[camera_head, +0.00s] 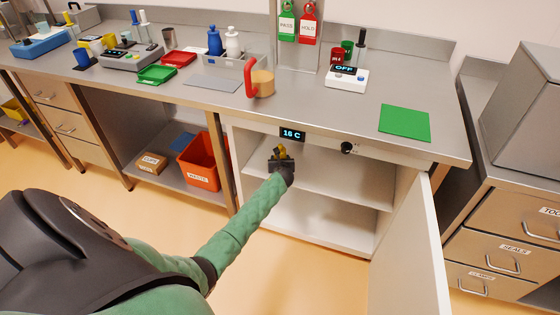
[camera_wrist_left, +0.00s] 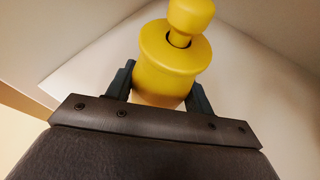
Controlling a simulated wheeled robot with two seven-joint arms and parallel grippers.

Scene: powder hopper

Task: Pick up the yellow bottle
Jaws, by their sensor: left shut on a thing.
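The yellow bottle (camera_wrist_left: 170,62) sits between the two fingers of my left gripper (camera_wrist_left: 160,88) in the left wrist view. The fingers press on its sides, and its stopper-like top points away from the wrist. In the head view the left gripper (camera_head: 281,158) reaches into the open cabinet, at the upper shelf, with a bit of the yellow bottle (camera_head: 279,150) showing. I cannot tell whether the bottle touches the shelf. My right gripper is not in view.
The cabinet's upper shelf (camera_head: 340,188) is otherwise bare. Its door (camera_head: 412,255) stands open at the right. A display reading 16 C (camera_head: 292,134) is above the opening. An orange waste bin (camera_head: 200,160) stands in the left bay. The counter above carries a red-handled jug (camera_head: 262,83).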

